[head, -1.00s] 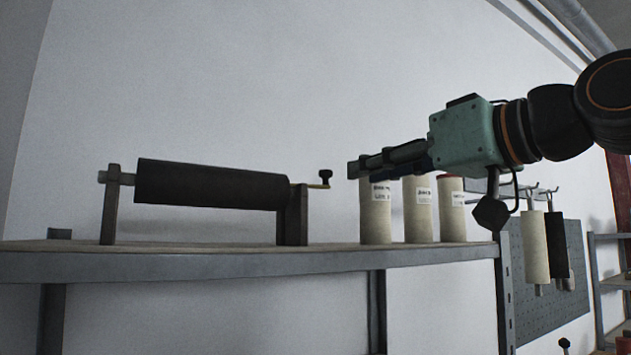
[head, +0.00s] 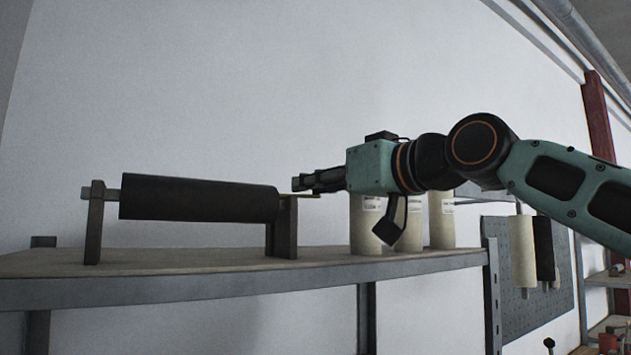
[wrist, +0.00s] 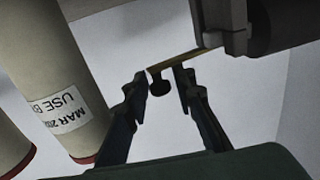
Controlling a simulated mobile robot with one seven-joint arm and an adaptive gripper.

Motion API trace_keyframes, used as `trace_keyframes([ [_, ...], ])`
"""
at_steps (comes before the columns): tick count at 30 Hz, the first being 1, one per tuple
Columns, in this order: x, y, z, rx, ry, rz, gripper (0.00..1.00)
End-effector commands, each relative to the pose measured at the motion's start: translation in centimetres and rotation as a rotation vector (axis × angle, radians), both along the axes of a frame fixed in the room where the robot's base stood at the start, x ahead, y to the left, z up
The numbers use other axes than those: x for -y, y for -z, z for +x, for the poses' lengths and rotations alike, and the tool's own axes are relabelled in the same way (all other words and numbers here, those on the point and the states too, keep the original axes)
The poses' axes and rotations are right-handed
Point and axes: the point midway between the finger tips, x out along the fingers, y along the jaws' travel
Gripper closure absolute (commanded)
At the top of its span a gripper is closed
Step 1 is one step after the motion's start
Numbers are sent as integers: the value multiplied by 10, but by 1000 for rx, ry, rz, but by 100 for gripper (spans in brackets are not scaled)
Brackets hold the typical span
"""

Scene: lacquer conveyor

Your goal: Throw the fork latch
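The fork latch is a thin brass-coloured lever with a dark knob, at the right post (head: 283,226) of the roller stand. In the wrist view the lever (wrist: 184,59) reaches out from the grey post, and its knob (wrist: 159,87) sits between my two fingers. In the head view a bit of the lever (head: 305,196) shows beneath the fingers, and the knob is hidden. My gripper (head: 297,184) is open around the knob, with visible gaps on both sides in the wrist view (wrist: 160,76). The dark roller (head: 198,199) rests across both posts.
Several pale cylinders stand on the shelf behind my gripper, one labelled (wrist: 62,110) close to the left finger. The grey shelf edge (head: 180,293) runs below. A pegboard (head: 510,295) with hanging rollers is at the right.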

Motion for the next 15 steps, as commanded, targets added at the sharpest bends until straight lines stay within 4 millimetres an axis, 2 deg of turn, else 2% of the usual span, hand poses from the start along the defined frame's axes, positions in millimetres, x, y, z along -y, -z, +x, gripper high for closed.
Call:
trace_keyframes([
  [6,0,0,0,0,0,0,76],
  [13,0,0,0,0,0,0,100],
  [15,0,0,0,0,0,0,100],
])
